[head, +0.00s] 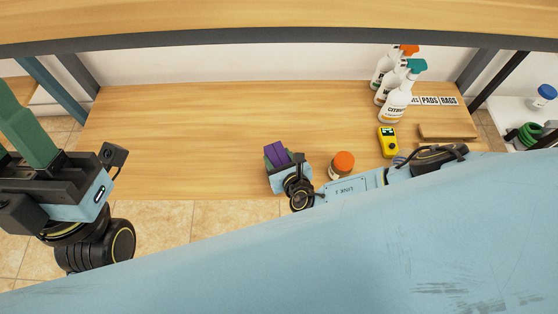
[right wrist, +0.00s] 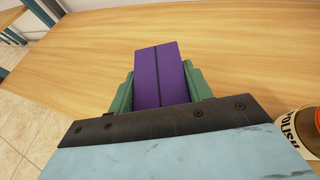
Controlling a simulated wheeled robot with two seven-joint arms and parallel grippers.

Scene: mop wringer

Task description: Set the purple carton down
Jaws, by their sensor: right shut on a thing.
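The purple carton (head: 276,153) is near the front edge of the wooden shelf board, in the middle of the head view. My right gripper (head: 277,159) is shut on it. In the right wrist view the carton (right wrist: 161,75) sits between the two green fingers of the gripper (right wrist: 162,92), with a dark line along its purple face. Whether its underside touches the board cannot be told; the gripper hides its lower part. My left gripper (head: 28,122) is at the far left, away from the carton; its finger gap is not clear.
An orange-lidded jar (head: 343,162) stands just right of my right gripper. A yellow device (head: 387,141), spray bottles (head: 396,101) and a wooden block (head: 447,131) are farther right. The wooden board (head: 180,130) is clear to the left. An upper shelf (head: 270,40) crosses above.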

